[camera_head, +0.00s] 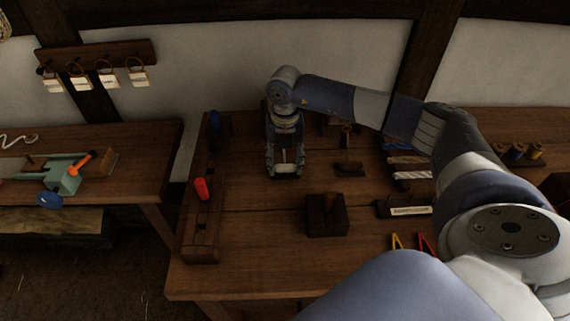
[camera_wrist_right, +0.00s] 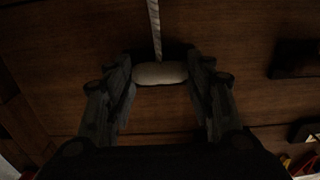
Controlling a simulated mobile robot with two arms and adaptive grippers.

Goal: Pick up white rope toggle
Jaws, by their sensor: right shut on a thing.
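The white rope toggle (camera_wrist_right: 160,74) is a short pale rounded bar, seen in the right wrist view between the fingers of my right gripper (camera_wrist_right: 161,82). A thin pale rope (camera_wrist_right: 155,25) runs from it toward the top of that view. In the head view my right gripper (camera_head: 285,168) points down over the far part of the workbench, and the white toggle (camera_head: 287,170) shows between its fingertips. The fingers are shut on the toggle's two ends. Whether the toggle touches what is below it cannot be told. My left gripper is not in view.
A wooden rack (camera_head: 203,225) with a red peg (camera_head: 201,188) and a blue peg (camera_head: 215,119) stands left of the gripper. A dark wooden block (camera_head: 327,216) stands to its front right. Rope pieces (camera_head: 411,175) lie further right. A second table (camera_head: 130,185) is at left.

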